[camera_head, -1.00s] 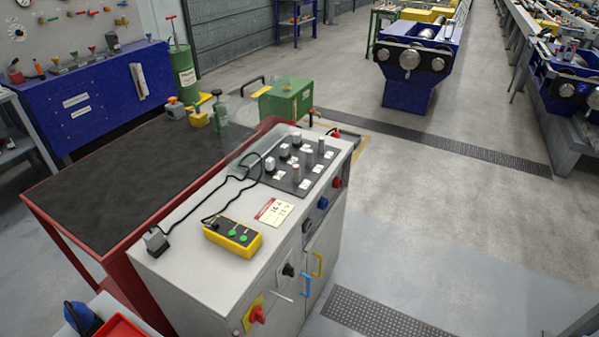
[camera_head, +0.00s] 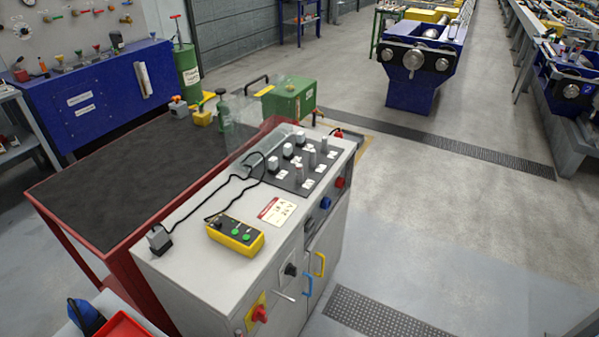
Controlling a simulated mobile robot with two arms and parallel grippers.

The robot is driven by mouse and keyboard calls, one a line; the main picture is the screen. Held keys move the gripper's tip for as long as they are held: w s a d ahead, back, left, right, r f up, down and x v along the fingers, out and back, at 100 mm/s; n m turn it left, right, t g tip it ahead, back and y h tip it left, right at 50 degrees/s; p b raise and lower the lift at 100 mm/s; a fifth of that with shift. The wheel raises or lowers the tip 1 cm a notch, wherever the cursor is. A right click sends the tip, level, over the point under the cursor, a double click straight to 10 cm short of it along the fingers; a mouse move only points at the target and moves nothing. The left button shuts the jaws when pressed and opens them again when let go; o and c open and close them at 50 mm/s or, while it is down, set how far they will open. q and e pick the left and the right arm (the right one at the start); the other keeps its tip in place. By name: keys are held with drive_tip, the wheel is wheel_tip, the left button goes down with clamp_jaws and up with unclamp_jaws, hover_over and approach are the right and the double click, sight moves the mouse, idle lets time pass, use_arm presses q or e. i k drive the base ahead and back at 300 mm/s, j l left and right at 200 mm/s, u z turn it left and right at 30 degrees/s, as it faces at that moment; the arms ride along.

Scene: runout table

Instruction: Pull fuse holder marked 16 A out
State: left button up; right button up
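Several fuse holders stand upright on a dark panel (camera_head: 284,180) on top of a light grey cabinet (camera_head: 190,262). One row has white caps, among them the near white holder (camera_head: 272,163), the middle white holder (camera_head: 288,150) and the far white holder (camera_head: 300,138). A clear cover (camera_head: 250,150) stands along the panel's left side. Neither gripper is in view.
A dark-topped red table (camera_head: 110,185) adjoins at left. Open floor (camera_head: 450,230) lies to the right.

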sight(298, 167)
drive_tip(key=i+l+z, duration=0.2)
drive_tip(key=i+l, duration=0.95)
